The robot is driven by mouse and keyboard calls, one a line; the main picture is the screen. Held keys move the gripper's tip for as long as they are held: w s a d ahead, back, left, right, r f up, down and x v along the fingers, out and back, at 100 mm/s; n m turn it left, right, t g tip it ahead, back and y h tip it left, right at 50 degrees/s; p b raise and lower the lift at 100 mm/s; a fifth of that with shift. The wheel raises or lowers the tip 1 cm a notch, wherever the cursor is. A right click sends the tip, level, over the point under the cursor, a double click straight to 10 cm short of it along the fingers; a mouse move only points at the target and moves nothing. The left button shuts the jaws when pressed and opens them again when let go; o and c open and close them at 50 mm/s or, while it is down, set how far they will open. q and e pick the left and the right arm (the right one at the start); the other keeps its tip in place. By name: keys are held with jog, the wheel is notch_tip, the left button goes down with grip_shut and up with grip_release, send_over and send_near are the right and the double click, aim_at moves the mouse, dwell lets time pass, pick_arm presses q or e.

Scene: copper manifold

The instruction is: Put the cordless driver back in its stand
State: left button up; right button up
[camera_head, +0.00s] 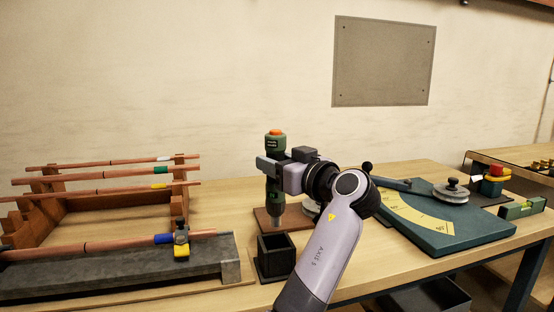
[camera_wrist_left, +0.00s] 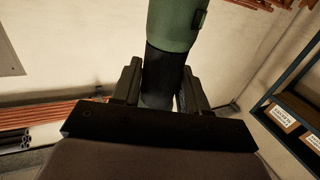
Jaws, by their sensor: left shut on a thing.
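The cordless driver (camera_head: 275,196) is green with an orange top end, a dark middle and a grey tip. It is upright, tip down. My left gripper (camera_head: 270,167) is shut around its middle. The wrist view also shows the green driver body (camera_wrist_left: 172,25) and its dark grip (camera_wrist_left: 163,78) between the two fingers (camera_wrist_left: 160,92). A dark, square, open-topped holder (camera_head: 275,262), which looks like the stand, is on the bench in front of the driver. The driver's tip appears above and behind the holder, outside it. My right gripper is not in view.
A brown plate (camera_head: 262,217) lies behind the holder. On the left are a wooden rack (camera_head: 60,225) with copper pipes and a grey slab (camera_head: 110,270) with a yellow clamp (camera_head: 181,243). On the right is a teal bending plate (camera_head: 450,232) with a yellow scale.

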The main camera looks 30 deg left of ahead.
aim_at(282, 211)
pick_arm(q)
notch_tip(282, 211, down, 3)
jog(key=shift+f+b, duration=0.2)
jog(key=shift+b, duration=0.65)
jog(key=shift+f+b, duration=0.8)
jog(key=shift+f, duration=0.1)
notch_tip(282, 211, down, 4)
jog(key=b, duration=0.3)
jog(key=shift+r, duration=0.2)
jog(key=shift+f+b, duration=0.65)
jog(key=shift+b, duration=0.05)
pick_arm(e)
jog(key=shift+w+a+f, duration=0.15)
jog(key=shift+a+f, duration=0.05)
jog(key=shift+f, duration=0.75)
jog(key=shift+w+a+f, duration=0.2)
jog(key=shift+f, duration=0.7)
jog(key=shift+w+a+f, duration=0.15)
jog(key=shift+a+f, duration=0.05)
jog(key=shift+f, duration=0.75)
